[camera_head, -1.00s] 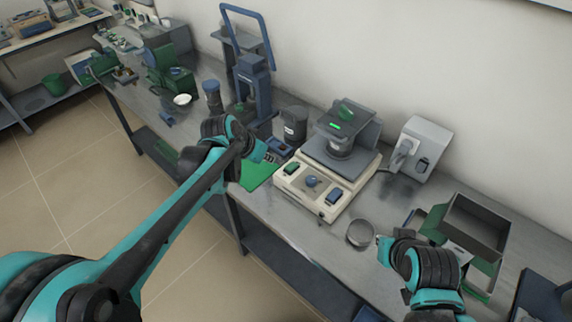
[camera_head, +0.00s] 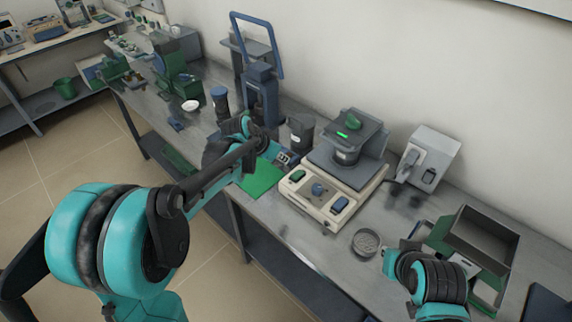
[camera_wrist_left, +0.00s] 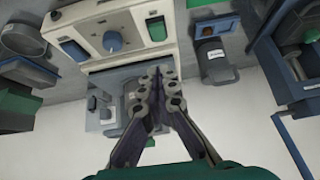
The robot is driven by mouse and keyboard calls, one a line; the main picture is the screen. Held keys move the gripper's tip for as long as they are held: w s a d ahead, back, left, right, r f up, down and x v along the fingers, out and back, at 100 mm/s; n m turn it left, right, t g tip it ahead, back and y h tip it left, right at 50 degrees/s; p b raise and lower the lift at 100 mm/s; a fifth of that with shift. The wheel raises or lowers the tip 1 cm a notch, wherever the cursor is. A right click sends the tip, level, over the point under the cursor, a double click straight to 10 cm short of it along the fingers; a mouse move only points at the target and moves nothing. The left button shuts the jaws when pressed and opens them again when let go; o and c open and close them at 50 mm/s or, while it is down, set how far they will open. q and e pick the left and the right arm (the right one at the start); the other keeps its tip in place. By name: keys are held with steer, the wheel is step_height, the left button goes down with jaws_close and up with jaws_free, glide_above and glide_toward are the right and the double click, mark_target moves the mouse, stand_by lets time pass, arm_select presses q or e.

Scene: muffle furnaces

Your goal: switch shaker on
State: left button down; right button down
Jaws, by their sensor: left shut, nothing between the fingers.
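The shaker is a cream machine (camera_head: 320,200) on the bench in the head view. Its sloped front has a green rocker switch (camera_head: 298,176), a round blue knob (camera_head: 319,189) and a blue rocker switch (camera_head: 339,205). A grey platform on top carries a dark vessel with a lit green strip. My left gripper (camera_wrist_left: 160,80) is shut and empty. In the left wrist view its tips lie below the panel, between the blue knob (camera_wrist_left: 113,41) and green switch (camera_wrist_left: 156,28), apart from both. My right gripper (camera_head: 392,264) is near the round sieve; its fingers are unclear.
A dark labelled jar (camera_head: 301,132) stands left of the shaker, with a blue press (camera_head: 262,90) beyond it. A green mat (camera_head: 258,180) lies at the front edge. A round sieve (camera_head: 366,242) and an open grey box (camera_head: 480,238) are to the right.

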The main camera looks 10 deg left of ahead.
arm_select(q)
steer(key=b, duration=0.3)
glide_above(297, 175)
steer(key=s+a, duration=0.1)
step_height(297, 175, down, 7)
steer(key=shift+s+a+f, duration=0.1)
steer(key=shift+s+f, duration=0.05)
steer(key=shift+f, duration=0.05)
steer(key=shift+s+a+f+b, duration=0.1)
steer(key=shift+f+b, duration=0.2)
steer(key=shift+f, duration=0.35)
steer(key=shift+s+a+f+b, duration=0.1)
steer(key=shift+f+b, duration=0.15)
steer(key=shift+f, duration=0.35)
steer(key=shift+s+f, duration=0.1)
steer(key=shift+f, duration=0.4)
